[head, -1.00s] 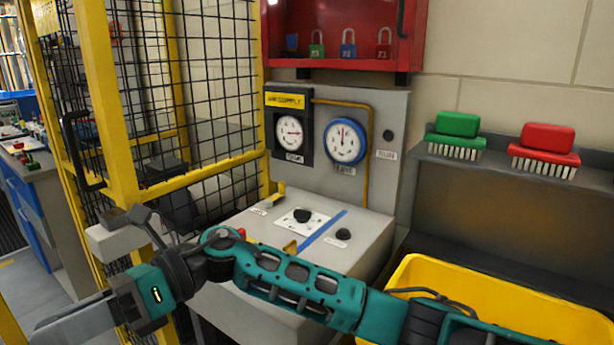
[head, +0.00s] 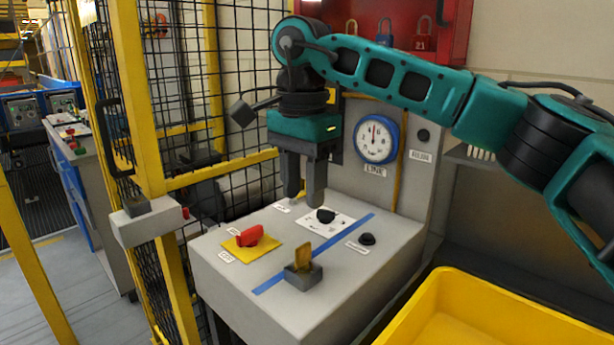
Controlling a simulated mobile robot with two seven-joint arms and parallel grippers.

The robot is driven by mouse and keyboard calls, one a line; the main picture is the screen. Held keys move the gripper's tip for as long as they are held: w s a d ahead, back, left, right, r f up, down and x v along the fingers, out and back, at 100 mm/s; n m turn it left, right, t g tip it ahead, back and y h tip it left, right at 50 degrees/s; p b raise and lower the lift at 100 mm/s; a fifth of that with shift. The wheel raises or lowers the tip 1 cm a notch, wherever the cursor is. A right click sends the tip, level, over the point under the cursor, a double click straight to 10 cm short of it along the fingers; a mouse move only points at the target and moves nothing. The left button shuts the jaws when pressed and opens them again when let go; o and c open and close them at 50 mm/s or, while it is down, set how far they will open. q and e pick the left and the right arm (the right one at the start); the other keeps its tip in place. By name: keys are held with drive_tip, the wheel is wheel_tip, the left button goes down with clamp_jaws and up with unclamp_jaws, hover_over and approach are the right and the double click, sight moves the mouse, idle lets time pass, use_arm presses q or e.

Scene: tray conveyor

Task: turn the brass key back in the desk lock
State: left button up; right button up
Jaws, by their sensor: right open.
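The brass key (head: 304,257) stands upright in a small dark grey lock block (head: 303,277) near the front of the grey desk (head: 240,284). My right gripper (head: 304,203) is open and empty, with its fingers pointing down. It is above the desk and appears behind the key in the picture, apart from it. Its fingertips overlap the area just left of the black knob (head: 326,215) on a white plate. My left gripper is out of view.
A red switch (head: 250,236) on a yellow plate is left of the key. A blue stripe (head: 340,235) crosses the desk, and a black button (head: 367,239) is to its right. A yellow bin (head: 450,287) stands at the right, mesh fencing (head: 180,90) at the left.

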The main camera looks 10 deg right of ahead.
sight(303, 245)
wheel_tip(303, 245, down, 10)
drive_tip(key=shift+f, duration=0.8)
drive_tip(key=shift+c, duration=0.3)
clamp_jaws()
